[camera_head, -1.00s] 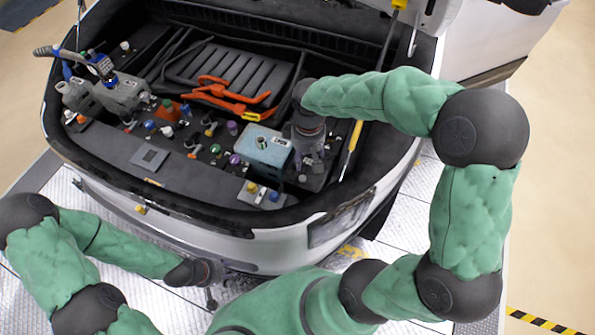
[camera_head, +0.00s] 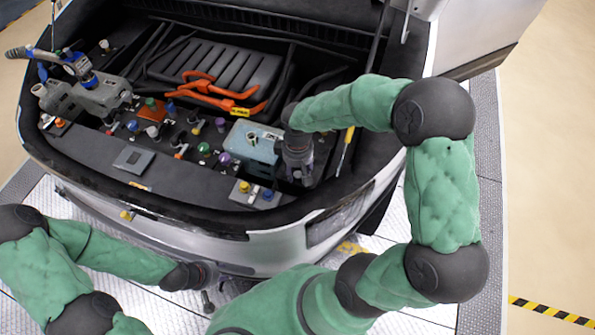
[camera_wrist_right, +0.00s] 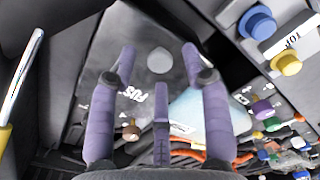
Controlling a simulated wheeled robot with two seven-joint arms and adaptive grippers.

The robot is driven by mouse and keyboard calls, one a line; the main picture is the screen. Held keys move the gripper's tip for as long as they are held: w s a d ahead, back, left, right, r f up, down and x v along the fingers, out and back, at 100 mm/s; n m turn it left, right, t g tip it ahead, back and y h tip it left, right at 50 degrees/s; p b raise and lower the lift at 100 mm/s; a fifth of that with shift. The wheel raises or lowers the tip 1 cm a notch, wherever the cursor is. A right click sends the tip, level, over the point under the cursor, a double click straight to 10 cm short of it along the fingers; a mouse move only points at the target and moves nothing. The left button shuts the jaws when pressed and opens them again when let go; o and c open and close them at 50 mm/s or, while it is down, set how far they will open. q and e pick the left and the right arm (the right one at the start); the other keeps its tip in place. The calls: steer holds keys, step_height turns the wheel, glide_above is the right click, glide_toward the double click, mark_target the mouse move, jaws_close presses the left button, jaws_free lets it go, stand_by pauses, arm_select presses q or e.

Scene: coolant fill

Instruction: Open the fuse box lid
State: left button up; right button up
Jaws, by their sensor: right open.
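The fuse box lid (camera_wrist_right: 105,95) is a dark panel with white lettering, partly readable as "FUS", and a round grey knob (camera_wrist_right: 160,60). It appears closed. My right gripper (camera_wrist_right: 160,62) is open, its purple fingers spread over the lid with the knob between the fingertips. I cannot tell whether the fingers touch it. In the head view my right gripper (camera_head: 298,170) points down at the right of the engine bay and hides most of the fuse box. My left gripper (camera_head: 207,292) hangs in front of the bumper, its fingers too small to read.
A pale blue tank (camera_head: 248,150) stands just left of my right gripper. Yellow and blue caps (camera_head: 255,190) sit near the bay's front edge. Orange cables (camera_head: 222,98) lie further back. A yellow-handled rod (camera_head: 347,145) stands close on the right.

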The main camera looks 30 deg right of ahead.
steer(key=shift+f, duration=0.4)
jaws_close()
